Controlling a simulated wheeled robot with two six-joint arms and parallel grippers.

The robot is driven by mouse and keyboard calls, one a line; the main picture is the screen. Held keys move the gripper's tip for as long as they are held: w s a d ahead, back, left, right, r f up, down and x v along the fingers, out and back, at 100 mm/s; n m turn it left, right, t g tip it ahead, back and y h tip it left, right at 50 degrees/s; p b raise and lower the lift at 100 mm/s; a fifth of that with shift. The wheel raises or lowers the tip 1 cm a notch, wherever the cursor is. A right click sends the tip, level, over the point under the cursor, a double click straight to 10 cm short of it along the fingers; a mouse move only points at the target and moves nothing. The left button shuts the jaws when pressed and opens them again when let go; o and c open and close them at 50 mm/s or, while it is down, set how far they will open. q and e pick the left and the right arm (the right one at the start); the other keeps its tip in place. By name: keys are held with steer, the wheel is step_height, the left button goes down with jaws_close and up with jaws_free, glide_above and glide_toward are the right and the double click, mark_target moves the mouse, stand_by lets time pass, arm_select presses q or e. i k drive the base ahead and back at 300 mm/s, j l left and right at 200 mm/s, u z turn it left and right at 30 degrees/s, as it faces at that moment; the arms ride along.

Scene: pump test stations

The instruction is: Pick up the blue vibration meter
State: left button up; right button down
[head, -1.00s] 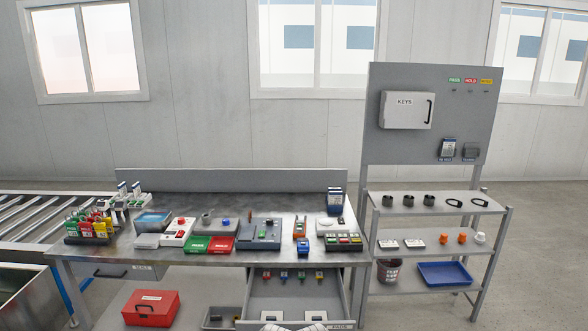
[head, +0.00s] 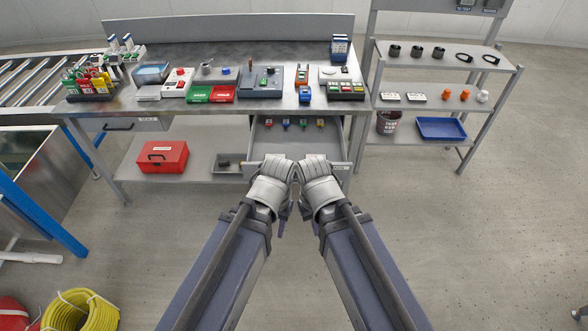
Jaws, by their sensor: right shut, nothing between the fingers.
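The blue vibration meter looks to be the small blue device with a pale face (head: 305,94) near the front edge of the workbench, right of its middle. An orange device (head: 302,75) lies just behind it. My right gripper (head: 307,212) is shut and empty, low in front of the bench's open drawer. My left gripper (head: 284,216) is close beside it on the left; its fingers are too small and dark to judge. Both grippers are well short of the blue meter and touch nothing on the bench.
The grey drawer (head: 340,170) is pulled out below the bench, before my grippers. Red and green trays (head: 222,94), a grey test unit (head: 262,92) and a button box (head: 345,91) crowd the bench's front. A shelf rack (head: 450,105) stands right.

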mark_target(304, 92)
steer(key=i+j+u, duration=0.45)
steer(key=i+j, duration=0.4)
steer(key=i+l, duration=0.15)
steer(key=i, duration=0.25)
